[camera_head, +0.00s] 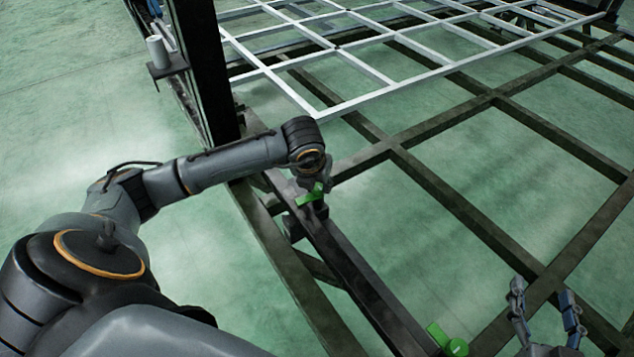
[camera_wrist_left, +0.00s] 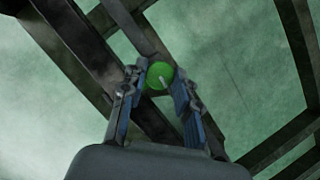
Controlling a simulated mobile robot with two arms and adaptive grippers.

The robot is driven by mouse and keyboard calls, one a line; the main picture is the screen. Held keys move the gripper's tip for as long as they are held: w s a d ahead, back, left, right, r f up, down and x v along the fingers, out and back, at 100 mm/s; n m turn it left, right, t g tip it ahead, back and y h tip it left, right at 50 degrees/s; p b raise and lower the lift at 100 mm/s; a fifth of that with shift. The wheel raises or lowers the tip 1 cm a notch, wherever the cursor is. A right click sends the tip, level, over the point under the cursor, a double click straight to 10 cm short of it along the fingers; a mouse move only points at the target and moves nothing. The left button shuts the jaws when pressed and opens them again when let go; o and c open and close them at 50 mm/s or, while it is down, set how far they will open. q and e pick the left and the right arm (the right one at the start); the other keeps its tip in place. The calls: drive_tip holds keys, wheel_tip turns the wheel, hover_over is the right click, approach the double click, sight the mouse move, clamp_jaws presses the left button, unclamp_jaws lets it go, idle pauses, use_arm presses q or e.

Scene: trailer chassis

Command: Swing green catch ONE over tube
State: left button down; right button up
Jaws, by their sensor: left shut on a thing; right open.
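A green catch (camera_head: 306,198) sits on the dark chassis beam (camera_head: 345,262) in the middle of the head view. My left gripper (camera_head: 318,186) reaches down to it from above and partly hides it. In the left wrist view, the catch's round green knob (camera_wrist_left: 159,75) lies between my left fingertips (camera_wrist_left: 158,86), which are shut on it. A second green catch (camera_head: 447,341) is lower right on the same beam. My right gripper (camera_head: 545,300) is open and empty, to the right of that second catch. No number can be read on either catch.
A white lattice frame (camera_head: 380,85) lies over the dark chassis bars at the back. A dark upright post (camera_head: 203,75) stands just behind my left arm, with a small shelf bearing a white cylinder (camera_head: 158,50). Open gaps between the bars show the green floor.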

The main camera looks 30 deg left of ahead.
use_arm(q)
drive_tip(key=shift+n, duration=0.6)
drive_tip(key=shift+y, duration=0.3)
drive_tip(key=c, duration=1)
unclamp_jaws()
drive_tip(key=v, duration=1.2)
drive_tip(key=shift+w, duration=0.15)
